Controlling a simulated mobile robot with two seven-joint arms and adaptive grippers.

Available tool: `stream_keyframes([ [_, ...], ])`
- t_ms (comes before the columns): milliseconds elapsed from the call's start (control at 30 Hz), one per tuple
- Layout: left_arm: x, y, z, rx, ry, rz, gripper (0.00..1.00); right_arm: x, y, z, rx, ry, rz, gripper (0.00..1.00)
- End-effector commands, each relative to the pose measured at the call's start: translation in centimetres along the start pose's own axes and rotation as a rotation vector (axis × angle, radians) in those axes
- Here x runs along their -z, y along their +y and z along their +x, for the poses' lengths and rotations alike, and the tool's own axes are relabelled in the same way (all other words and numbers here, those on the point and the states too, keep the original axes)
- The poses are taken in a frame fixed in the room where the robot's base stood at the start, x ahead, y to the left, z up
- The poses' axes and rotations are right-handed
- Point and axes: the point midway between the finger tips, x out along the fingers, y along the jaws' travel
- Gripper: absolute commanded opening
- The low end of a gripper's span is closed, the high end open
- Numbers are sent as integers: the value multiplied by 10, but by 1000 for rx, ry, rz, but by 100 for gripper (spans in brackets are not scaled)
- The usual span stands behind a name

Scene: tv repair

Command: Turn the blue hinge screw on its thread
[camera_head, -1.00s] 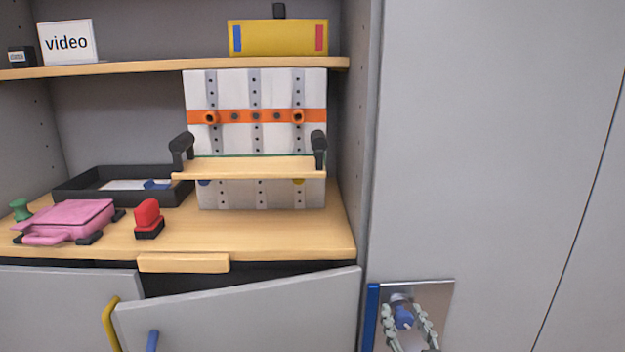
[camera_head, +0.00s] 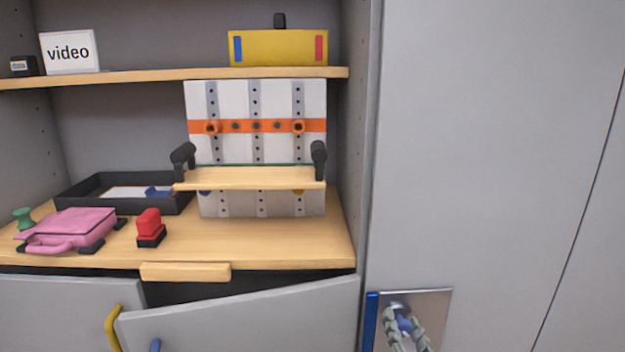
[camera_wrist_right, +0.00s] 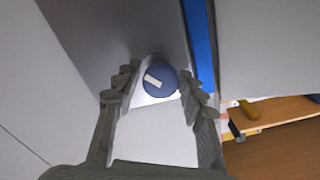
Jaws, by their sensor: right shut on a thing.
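The blue hinge screw (camera_head: 404,323) sits on a pale metal plate (camera_head: 436,302) at the lower right of the head view. In the right wrist view the screw (camera_wrist_right: 160,80) shows end-on as a round blue head with a white mark. My right gripper (camera_head: 403,330) is around the screw head, one finger on each side, and shut on it. Its fingers (camera_wrist_right: 158,84) also show in the right wrist view. The lower part of the gripper is cut off by the frame in the head view. My left gripper is not in view.
A blue strip (camera_head: 370,322) runs along the plate's left edge. The cabinet door (camera_head: 250,318) to the left stands slightly ajar. A pink case (camera_head: 70,232) and a red-and-black object (camera_head: 150,228) lie on the wooden worktop (camera_head: 290,245).

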Motion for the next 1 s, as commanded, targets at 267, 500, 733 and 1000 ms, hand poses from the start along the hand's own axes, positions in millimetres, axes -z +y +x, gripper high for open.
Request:
stream_keyframes([
  [267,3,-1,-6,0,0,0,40,1,-1,0,0,0,85,13],
  [500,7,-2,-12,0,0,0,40,1,-1,0,0,0,203,13],
  [733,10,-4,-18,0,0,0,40,1,0,0,0,-1,315,13],
  [1000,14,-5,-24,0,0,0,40,0,0,0,0,-2,452,13],
])
